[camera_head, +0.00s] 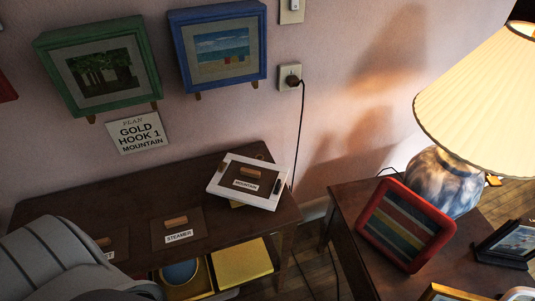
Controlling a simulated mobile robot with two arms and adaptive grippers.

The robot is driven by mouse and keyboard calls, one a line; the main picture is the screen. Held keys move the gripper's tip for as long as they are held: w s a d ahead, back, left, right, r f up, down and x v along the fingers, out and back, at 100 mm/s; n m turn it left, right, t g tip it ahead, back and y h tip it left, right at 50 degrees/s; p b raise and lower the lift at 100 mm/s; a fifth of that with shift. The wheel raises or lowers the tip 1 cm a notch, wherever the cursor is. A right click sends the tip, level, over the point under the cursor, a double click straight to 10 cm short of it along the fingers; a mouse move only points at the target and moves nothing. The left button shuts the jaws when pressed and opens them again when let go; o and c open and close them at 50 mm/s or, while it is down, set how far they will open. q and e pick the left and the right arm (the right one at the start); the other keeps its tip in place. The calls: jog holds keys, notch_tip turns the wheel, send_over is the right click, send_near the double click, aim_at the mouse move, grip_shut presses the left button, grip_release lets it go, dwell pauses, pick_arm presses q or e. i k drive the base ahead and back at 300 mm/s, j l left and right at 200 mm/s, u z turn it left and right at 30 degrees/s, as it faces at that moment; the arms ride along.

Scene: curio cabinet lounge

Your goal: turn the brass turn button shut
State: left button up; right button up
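A white frame (215,187) lies tilted at the right end of the dark wooden table, with its brown back panel (231,182) up. The panel has a wooden handle and a "MOUNTAIN" label. A small brassy piece (224,167) sits at the frame's upper left edge, and a dark oblong piece (277,185) at its right edge. Which is the brass turn button, and how it is turned, I cannot tell for sure. My grey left arm fills the lower left corner; its fingers do not show. My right gripper is out of view.
Panels labelled "STEAMER" (179,226) and another partly hidden one lie on the wooden table (130,200). Yellow boxes (243,262) sit below. A side table on the right holds a lamp (442,178) and a red striped frame (404,224). A cord (302,130) hangs between.

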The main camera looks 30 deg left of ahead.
aim_at(222, 166)
jog(key=u, duration=1.1)
